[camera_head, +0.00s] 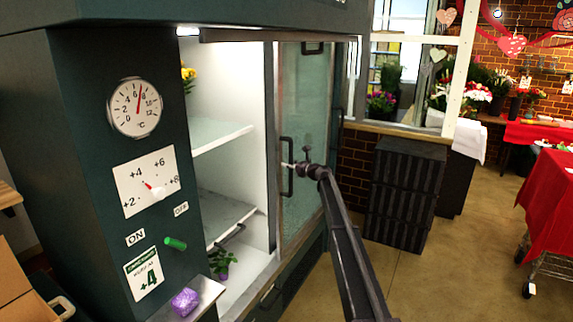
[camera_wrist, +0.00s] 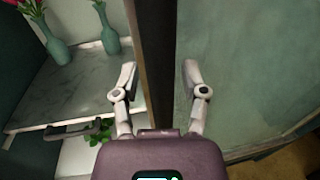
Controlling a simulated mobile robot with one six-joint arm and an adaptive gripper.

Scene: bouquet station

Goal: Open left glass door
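The dark green display cooler (camera_head: 75,130) stands at left in the head view. Its left opening is uncovered, showing the white interior. A glass door (camera_head: 308,130) with a dark frame covers the right part; the glass also fills the right of the wrist view (camera_wrist: 240,70). A dark vertical handle (camera_head: 291,180) sits near the door's left edge. My gripper (camera_head: 290,165) is at this handle in the head view. In the wrist view my gripper (camera_wrist: 159,68) has its fingers spread, one on each side of the dark frame bar (camera_wrist: 155,50). Contact cannot be told.
Shelves (camera_head: 220,135) and a small green plant (camera_head: 222,262) are inside. Vases (camera_wrist: 55,42) with flowers stand on a shelf in the wrist view. A purple block (camera_head: 184,301) lies on a ledge. A black crate stack (camera_head: 405,195) stands right. Floor (camera_head: 455,265) beyond is clear.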

